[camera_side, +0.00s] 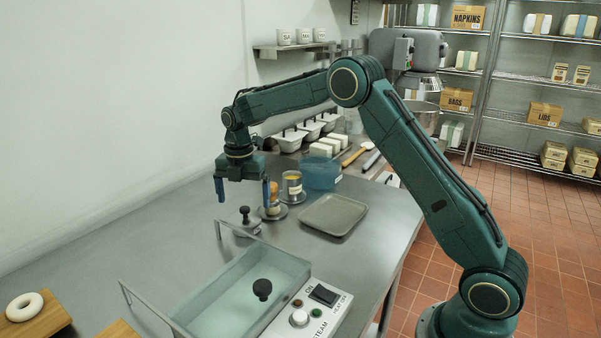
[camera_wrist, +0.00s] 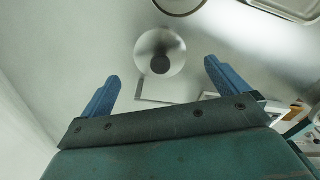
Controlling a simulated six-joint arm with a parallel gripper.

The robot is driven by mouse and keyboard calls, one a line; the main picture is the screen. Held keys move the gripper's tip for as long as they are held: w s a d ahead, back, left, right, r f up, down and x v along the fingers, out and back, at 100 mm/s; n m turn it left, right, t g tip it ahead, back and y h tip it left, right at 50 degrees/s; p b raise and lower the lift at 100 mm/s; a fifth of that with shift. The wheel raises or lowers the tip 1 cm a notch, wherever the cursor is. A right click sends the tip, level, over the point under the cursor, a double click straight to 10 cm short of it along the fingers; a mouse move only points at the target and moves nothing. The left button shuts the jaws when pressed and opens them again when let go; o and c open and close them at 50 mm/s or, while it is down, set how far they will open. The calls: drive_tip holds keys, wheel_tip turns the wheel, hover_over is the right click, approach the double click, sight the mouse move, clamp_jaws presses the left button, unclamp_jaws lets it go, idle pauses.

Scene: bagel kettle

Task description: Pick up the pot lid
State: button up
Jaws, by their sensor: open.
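The pot lid (camera_side: 240,227) is a round metal disc with a black knob (camera_side: 245,211), lying on the counter behind the rectangular kettle (camera_side: 205,292). In the wrist view the pot lid (camera_wrist: 173,49) shows as a pale disc with its dark knob (camera_wrist: 161,64) near the middle. My gripper (camera_side: 243,194) is open and empty, fingers pointing down, just above the lid. In the wrist view the knob lies roughly between the two blue fingertips of my gripper (camera_wrist: 162,70). No contact between fingers and lid is visible.
A grey tray (camera_side: 333,214) and jars on round metal bases (camera_side: 292,187) stand to the right of the lid. The kettle has wire handles and another black knob (camera_side: 262,289) inside it. A control box (camera_side: 310,312) sits at its right.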

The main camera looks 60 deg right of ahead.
sight(245, 208)
drive_tip(key=shift+f, duration=2.2)
drive_tip(key=c, duration=1.1)
drive_tip(key=shift+o, duration=0.2)
drive_tip(key=shift+r, duration=0.2)
drive_tip(key=shift+c, duration=0.4)
drive_tip(key=shift+r, duration=0.15)
clamp_jaws()
wheel_tip(245, 208, up, 19)
drive_tip(key=shift+r, duration=0.2)
